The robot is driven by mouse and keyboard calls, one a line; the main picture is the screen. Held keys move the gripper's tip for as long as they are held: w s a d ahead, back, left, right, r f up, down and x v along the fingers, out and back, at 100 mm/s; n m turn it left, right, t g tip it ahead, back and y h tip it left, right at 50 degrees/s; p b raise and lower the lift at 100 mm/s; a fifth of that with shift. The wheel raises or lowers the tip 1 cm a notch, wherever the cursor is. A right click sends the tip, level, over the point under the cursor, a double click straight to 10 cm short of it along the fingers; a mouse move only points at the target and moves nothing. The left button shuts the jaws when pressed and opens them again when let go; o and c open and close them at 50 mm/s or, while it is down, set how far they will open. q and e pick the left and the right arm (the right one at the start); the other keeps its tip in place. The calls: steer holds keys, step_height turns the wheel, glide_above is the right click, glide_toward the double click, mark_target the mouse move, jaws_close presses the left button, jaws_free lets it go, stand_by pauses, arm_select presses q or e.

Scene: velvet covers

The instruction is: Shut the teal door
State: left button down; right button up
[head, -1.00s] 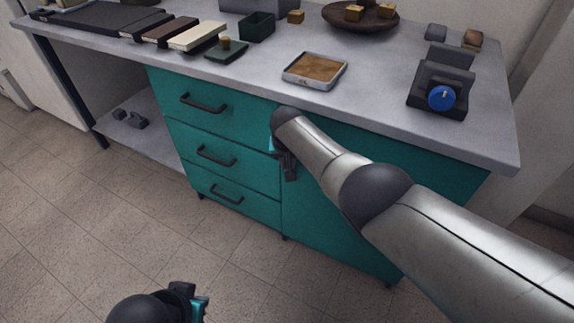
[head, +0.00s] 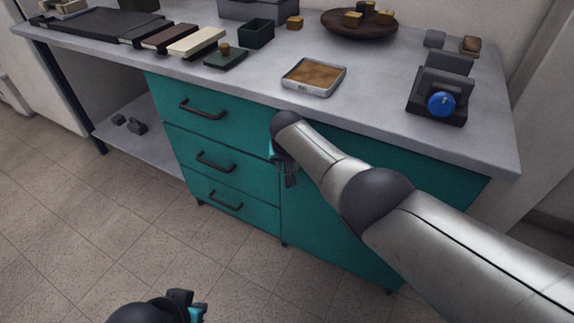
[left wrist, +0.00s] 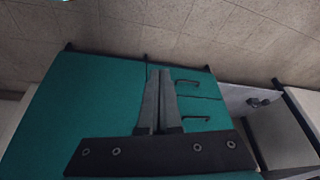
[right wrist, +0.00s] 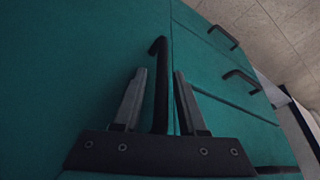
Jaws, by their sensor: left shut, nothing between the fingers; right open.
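The teal door (head: 325,235) is the right-hand front of the cabinet under the counter. It looks about flush with the drawer fronts, though my right arm hides much of it in the head view. Its dark upright bar handle (right wrist: 161,85) shows in the right wrist view. My right gripper (right wrist: 160,74) is open, with a finger on each side of the handle; I cannot tell whether they touch it. It also shows in the head view (head: 288,180). My left gripper (head: 190,300) is shut and empty, low in front of the cabinet, facing the door (left wrist: 75,115) in the left wrist view.
Several teal drawers (head: 222,135) with dark handles are left of the door. The grey counter (head: 385,105) above carries a tray (head: 314,77), a wooden bowl (head: 360,24) and a device with a blue knob (head: 441,103). The tiled floor (head: 90,235) in front is clear.

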steer(key=shift+s+d, duration=0.15)
stand_by(0.7)
arm_select(q)
steer(key=s+a+f+g+p, duration=0.15)
steer(key=s+f+p, duration=0.3)
steer(key=f, duration=0.45)
steer(key=s+a+f+g+p, duration=0.1)
steer(key=s+a+f+p, duration=0.15)
steer(key=f+p, duration=0.45)
steer(key=s+a+f+y+p, duration=0.1)
steer(key=s+a+f+p, duration=0.1)
steer(key=s, duration=0.5)
steer(key=shift+s+a+f+p, duration=0.3)
steer(key=shift+a+f+p, duration=0.05)
steer(key=shift+a+f, duration=0.4)
arm_select(e)
steer(key=v, duration=1.5)
steer(key=shift+f, duration=0.1)
